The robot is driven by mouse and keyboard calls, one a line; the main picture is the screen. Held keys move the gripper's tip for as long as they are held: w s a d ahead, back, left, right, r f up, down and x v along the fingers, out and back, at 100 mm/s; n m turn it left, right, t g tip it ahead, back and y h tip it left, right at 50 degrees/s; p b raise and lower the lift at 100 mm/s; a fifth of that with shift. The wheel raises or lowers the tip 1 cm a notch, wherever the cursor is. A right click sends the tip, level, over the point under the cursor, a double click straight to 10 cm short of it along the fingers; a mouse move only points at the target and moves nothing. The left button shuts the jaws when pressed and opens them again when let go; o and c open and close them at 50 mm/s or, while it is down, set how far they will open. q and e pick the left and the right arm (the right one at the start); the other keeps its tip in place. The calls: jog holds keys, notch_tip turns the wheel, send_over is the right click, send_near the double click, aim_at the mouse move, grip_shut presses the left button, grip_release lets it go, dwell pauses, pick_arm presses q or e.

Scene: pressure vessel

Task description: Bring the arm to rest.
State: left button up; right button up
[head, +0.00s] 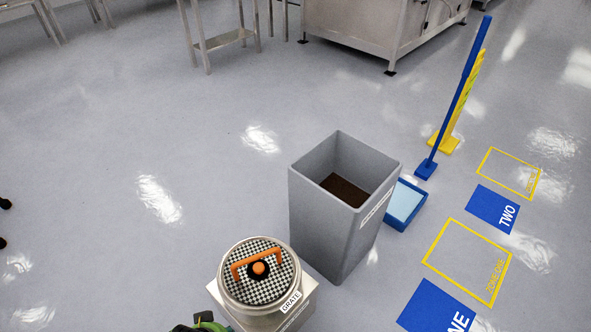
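Two small dark tips at the left edge look like the fingertips of my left gripper (3,223). They are apart with bare floor between them, and the rest of that gripper is out of the picture. It is far from the vessel and touches nothing I can see. A round metal vessel (234,301) with a black-and-white checkered top (259,285) stands at the bottom centre. An orange handle (243,267) spans its top, with an orange and black knob beside it.
The vessel sits on a pale base labelled GRATE (291,301). A tall grey bin (318,225) with brown contents stands behind it. A blue tray (419,212), blue post (466,85) and yellow stand (457,124) are at right. A green-black part (207,321) shows below. Left floor is clear.

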pick_arm(q)
jog(key=s+f, duration=0.4)
jog(key=f, duration=1.1)
jog(key=s+a+r+g+p, duration=0.1)
jog(key=s+r+p, duration=0.3)
jog(key=s+p, duration=0.4)
jog(key=s+a+r+g+p, duration=0.1)
jog(key=s+r+p, duration=0.4)
jog(key=p, duration=0.7)
jog(key=s+a, duration=0.1)
jog(key=s, duration=0.1)
jog(key=shift+s+r, duration=0.25)
jog(key=shift+s, duration=0.15)
pick_arm(e)
jog(key=s+d+r+g, duration=0.1)
jog(key=s+r, duration=0.3)
jog(key=s, duration=0.4)
jog(key=s+d+r+g, duration=0.1)
jog(key=s+r, duration=0.4)
jog(key=s, duration=0.3)
jog(key=shift+s+d+r, duration=0.2)
jog(key=shift+d, duration=0.05)
